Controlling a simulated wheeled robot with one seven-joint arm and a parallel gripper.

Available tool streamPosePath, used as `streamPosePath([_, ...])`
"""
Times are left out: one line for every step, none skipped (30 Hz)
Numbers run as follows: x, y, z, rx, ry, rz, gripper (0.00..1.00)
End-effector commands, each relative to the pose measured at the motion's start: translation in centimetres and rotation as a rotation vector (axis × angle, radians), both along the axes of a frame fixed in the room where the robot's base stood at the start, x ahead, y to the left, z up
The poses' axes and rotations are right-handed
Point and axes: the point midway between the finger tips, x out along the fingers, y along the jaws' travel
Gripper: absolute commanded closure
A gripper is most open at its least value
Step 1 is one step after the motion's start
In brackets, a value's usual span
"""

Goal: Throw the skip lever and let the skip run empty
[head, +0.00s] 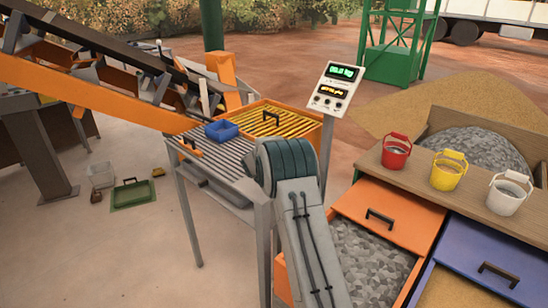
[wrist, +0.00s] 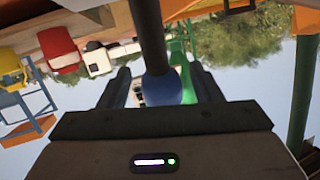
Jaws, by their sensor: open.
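In the wrist view a dark rod comes down from the top edge and ends in a blue ball knob (wrist: 162,88); it looks like a lever. My gripper (wrist: 160,84) is open, with one finger on each side of the knob. I cannot tell whether either finger touches it. In the head view my gripper is hidden, and my arm fills the lower middle. I cannot make out the blue knob in the head view, nor tell which thing is the skip.
A display post (head: 334,86) stands behind my arm.

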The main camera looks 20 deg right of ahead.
Motion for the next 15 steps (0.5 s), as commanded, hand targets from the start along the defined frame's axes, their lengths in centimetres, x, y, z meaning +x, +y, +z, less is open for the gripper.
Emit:
streamPosePath([-0.7,0.7,0.1,-0.001,-0.001,0.002,0.41])
streamPosePath([-1.0,1.2,0.3,-0.001,-0.001,0.002,0.41])
streamPosePath([-1.6,1.7,0.4,-0.001,0.0,0.002,0.41])
streamPosePath([-2.0,2.1,0.6,-0.001,-0.001,0.002,0.41])
streamPosePath([-2.5,2.4,0.7,-0.001,-0.001,0.001,0.41])
streamPosePath([-3.1,3.0,1.0,-0.001,-0.001,0.001,0.41])
streamPosePath([-3.5,3.5,1.1,0.0,0.0,0.0,0.41])
streamPosePath([-4.0,3.8,1.2,0.0,0.0,-0.001,0.41])
streamPosePath([-4.5,4.3,1.4,0.0,0.001,-0.002,0.41])
streamPosePath([-4.9,4.8,1.6,0.0,0.001,-0.002,0.41])
streamPosePath([-5.3,5.1,1.7,0.0,0.001,-0.002,0.41])
streamPosePath([-5.8,5.6,1.9,0.0,0.001,-0.002,0.41])
streamPosePath([-6.2,5.9,2.0,0.0,0.001,-0.003,0.41])
streamPosePath([-6.5,6.2,2.1,0.001,0.002,-0.004,0.41])
streamPosePath([-6.9,6.6,2.3,0.0,0.0,-0.004,0.41])
